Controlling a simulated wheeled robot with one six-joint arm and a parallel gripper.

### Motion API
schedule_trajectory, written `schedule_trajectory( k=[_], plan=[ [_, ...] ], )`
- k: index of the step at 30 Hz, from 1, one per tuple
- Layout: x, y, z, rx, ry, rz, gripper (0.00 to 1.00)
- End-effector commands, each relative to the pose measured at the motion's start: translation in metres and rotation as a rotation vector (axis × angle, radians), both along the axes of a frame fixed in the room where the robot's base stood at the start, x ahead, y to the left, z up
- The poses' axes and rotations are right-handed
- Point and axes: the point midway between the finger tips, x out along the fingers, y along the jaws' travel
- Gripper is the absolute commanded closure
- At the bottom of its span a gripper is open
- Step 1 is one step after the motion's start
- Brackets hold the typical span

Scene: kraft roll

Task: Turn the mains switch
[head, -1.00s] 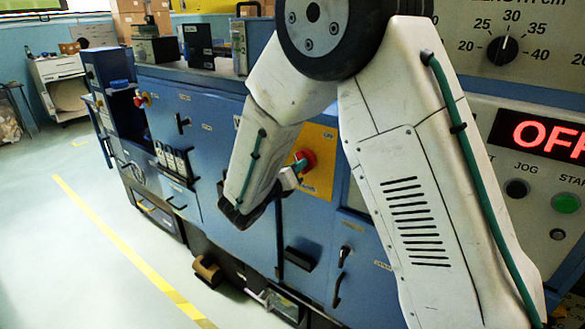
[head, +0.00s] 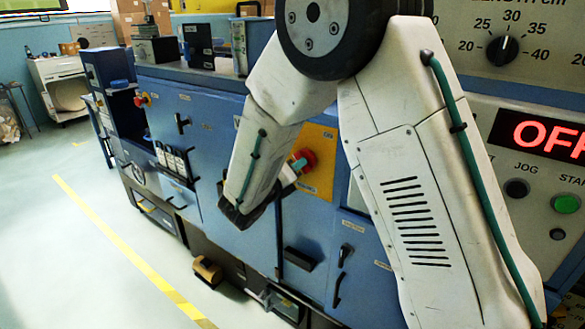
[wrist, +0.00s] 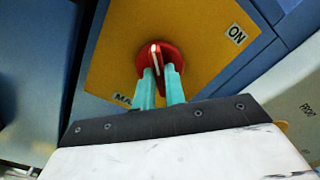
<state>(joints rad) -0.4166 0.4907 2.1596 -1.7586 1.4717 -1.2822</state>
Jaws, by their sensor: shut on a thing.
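The mains switch (head: 304,160) is a round red knob on a yellow plate (head: 320,178) on the blue machine's front. In the wrist view, the red knob (wrist: 157,52) has a raised grip with a white line pointing roughly up in the picture. The white ON label (wrist: 236,34) is to its upper right. A second label (wrist: 121,99) at its lower left is partly hidden. My gripper (wrist: 159,72) has its two teal fingers shut on the knob's grip, one on each side. In the head view, my forearm hides part of the plate and most of the gripper.
The machine's blue front (head: 220,130) carries black handles, including one (head: 302,258) below the plate. A control panel with a lit OFF display (head: 543,136) is at the right.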

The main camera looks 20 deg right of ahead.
Motion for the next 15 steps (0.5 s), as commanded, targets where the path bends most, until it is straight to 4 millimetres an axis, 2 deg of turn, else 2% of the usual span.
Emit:
schedule_trajectory(
  k=[1, 2, 3, 4, 15],
  plan=[
    [-0.002, -0.003, -0.002, -0.001, 0.005, -0.008, 1.0],
    [-0.002, -0.003, -0.002, -0.001, 0.005, -0.008, 0.82],
    [-0.002, -0.003, -0.002, -0.001, 0.004, -0.008, 0.71],
    [-0.002, -0.002, -0.002, -0.001, 0.004, -0.006, 0.66],
    [-0.005, 0.007, -0.001, 0.001, 0.002, 0.001, 0.66]
  ],
)
